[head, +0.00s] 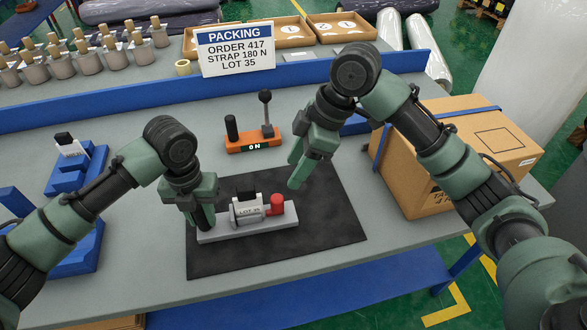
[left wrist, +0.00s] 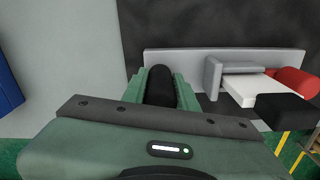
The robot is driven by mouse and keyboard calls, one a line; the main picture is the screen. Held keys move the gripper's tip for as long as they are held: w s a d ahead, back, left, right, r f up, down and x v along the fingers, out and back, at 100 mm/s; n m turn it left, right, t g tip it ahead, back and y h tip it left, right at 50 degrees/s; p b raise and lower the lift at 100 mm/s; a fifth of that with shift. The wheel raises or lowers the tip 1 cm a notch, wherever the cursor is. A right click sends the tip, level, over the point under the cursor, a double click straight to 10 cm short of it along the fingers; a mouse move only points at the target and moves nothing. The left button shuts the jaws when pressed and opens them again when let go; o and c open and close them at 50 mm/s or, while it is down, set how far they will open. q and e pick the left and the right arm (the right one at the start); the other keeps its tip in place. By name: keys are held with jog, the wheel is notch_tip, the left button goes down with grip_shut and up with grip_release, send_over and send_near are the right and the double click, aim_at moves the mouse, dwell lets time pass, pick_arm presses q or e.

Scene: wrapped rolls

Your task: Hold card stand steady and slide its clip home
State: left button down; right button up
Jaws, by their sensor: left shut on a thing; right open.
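The card stand has a long light-grey base (head: 247,228) lying flat on the dark mat. A grey bracket (left wrist: 214,78) and a white part lettered LOT 35 (head: 249,210) sit on it, with a black block (head: 246,191) at the top. A red rounded piece (head: 277,204) is at the right end; I cannot tell whether it is the clip. My left gripper (head: 203,217) is shut on a black upright post (left wrist: 160,86) at the base's left end. My right gripper (head: 306,168) is open and empty, above and behind the stand's right side.
An orange box with levers (head: 254,143) stands behind the mat (head: 330,235). A strapped carton (head: 455,150) is at the right. Blue fixtures (head: 76,170) are at the left. A PACKING sign (head: 236,50) stands at the back. The mat's right side is clear.

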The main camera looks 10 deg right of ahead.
pick_arm(q)
jog(key=c, duration=1)
grip_release()
jog(key=shift+r, duration=0.15)
